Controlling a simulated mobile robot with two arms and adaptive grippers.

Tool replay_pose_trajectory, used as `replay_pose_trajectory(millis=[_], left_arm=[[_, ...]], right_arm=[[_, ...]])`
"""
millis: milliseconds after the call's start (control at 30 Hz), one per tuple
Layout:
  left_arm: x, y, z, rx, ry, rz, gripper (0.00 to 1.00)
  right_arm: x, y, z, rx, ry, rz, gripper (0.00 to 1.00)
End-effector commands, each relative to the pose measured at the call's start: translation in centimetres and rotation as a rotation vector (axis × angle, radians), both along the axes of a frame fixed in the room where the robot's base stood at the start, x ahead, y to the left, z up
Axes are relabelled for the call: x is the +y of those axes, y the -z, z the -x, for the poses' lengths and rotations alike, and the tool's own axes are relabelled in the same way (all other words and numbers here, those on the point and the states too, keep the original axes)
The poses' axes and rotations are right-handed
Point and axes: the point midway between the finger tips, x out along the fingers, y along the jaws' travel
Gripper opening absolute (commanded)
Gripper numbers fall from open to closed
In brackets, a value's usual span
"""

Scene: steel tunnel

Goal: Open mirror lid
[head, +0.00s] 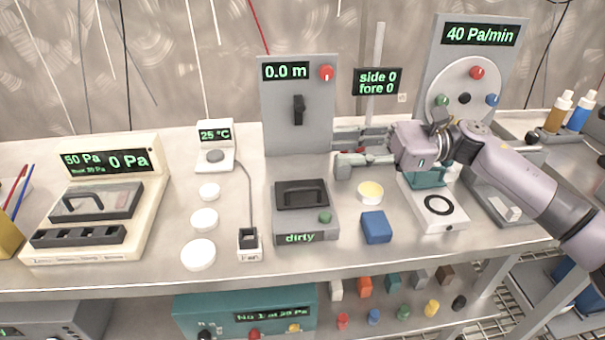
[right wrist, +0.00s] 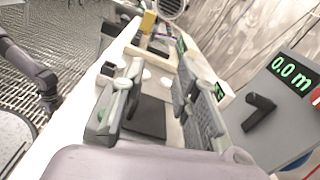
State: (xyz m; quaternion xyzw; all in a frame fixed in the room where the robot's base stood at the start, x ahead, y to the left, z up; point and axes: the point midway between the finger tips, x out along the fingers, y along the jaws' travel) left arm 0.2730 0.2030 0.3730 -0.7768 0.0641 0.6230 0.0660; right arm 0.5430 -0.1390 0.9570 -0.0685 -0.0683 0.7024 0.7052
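A grey box (head: 305,222) with a green "dirty" display stands on the bench in the middle of the head view. A dark lid (head: 301,196) with a black handle lies shut on its top; a green knob (head: 325,217) sits at its front right. I take this lid for the mirror lid, though no mirror shows. My right gripper (head: 341,151) is open and empty, to the right of and behind the box, its fingers pointing left. In the right wrist view the open fingers (right wrist: 155,105) have the grey box beyond and between them. My left gripper is not in view.
White discs (head: 204,219) and a small cabled holder (head: 249,244) stand left. Bare bench lies in front.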

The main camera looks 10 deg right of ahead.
Motion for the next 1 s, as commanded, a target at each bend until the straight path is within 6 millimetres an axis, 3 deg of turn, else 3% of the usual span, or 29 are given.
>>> replay_pose_trajectory(millis=[167, 467, 500, 700, 1000], left_arm=[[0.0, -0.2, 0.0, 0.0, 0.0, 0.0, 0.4], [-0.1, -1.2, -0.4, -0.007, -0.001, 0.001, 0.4], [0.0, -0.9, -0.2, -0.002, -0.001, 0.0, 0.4], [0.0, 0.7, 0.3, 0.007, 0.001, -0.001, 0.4], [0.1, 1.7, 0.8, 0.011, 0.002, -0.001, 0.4]], right_arm=[[0.0, 2.1, 0.0, 0.005, 0.0, 0.002, 0.28], [0.0, 8.5, 0.0, 0.007, 0.001, 0.001, 0.28], [1.3, 7.7, 0.1, 0.0, -0.005, -0.002, 0.28], [5.1, 7.7, 0.1, 0.0, -0.003, 0.0, 0.28], [7.4, 7.9, 0.0, 0.001, 0.0, 0.0, 0.28]])
